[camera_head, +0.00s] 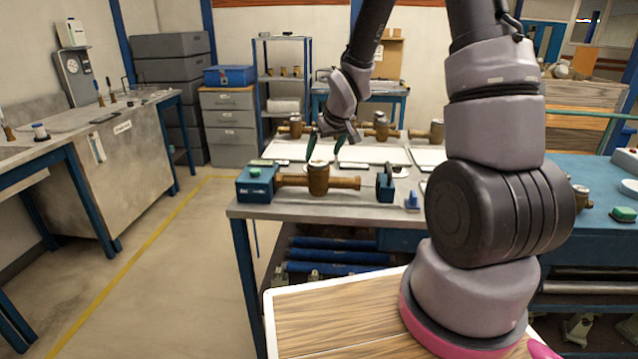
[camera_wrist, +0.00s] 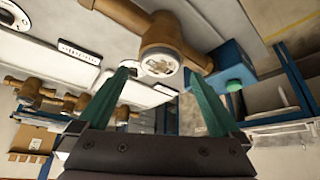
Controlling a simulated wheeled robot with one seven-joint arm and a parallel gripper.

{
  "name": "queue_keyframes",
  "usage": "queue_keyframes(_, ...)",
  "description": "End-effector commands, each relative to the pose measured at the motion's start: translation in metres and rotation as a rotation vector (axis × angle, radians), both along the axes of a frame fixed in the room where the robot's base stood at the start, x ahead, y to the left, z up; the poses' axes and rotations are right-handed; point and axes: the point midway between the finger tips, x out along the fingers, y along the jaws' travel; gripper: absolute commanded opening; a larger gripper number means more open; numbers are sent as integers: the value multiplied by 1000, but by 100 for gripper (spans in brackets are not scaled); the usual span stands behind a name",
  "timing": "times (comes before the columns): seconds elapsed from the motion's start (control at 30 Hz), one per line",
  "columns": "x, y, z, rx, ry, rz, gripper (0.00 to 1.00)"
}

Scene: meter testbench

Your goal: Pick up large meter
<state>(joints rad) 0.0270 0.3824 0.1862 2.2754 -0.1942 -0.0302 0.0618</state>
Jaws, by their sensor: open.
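A brass-coloured meter (camera_head: 318,181) with a round dial on top and a pipe on each side stands upright on the workbench, between two blue clamp blocks. It looks like the large meter. In the wrist view its body (camera_wrist: 166,32) and pale dial lie just beyond the fingertips. My gripper (camera_head: 325,143) is above the meter, tilted, with its two green fingers apart. In the wrist view the gripper (camera_wrist: 159,73) is open and empty, with the dial between the tips in the picture. I see no contact.
The left clamp block (camera_head: 257,184) has a green button; the right block (camera_head: 385,184) has a rod toward the meter. Smaller-looking brass meters (camera_head: 380,126) stand behind near white trays (camera_head: 374,155). The workbench (camera_head: 330,212) has a bare front strip.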

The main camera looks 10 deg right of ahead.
Motion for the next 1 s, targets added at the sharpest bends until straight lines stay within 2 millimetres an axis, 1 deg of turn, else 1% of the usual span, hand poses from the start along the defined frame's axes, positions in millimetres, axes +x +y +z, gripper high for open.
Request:
queue_keyframes(0.03, 3, 2, -7, 0, 1, 1, 100)
queue_keyframes(0.1, 6, 2, -12, 0, 1, 0, 100)
queue_keyframes(0.27, 11, 4, -23, -1, 2, 0, 100)
queue_keyframes(0.43, 21, 7, -48, -2, 3, 0, 100)
queue_keyframes(0.53, 27, 9, -58, -1, 2, 0, 100)
queue_keyframes(0.63, 30, 9, -62, 0, 0, -1, 100)
queue_keyframes(0.83, 30, 9, -62, -1, -1, -2, 100)
queue_keyframes(0.87, 30, 9, -62, 0, -1, -1, 96)
queue_keyframes(0.9, 30, 9, -62, 0, -1, -1, 81)
queue_keyframes(0.97, 30, 9, -62, 0, -1, -1, 58)
queue_keyframes(1.0, 30, 9, -62, 0, -1, -1, 43)
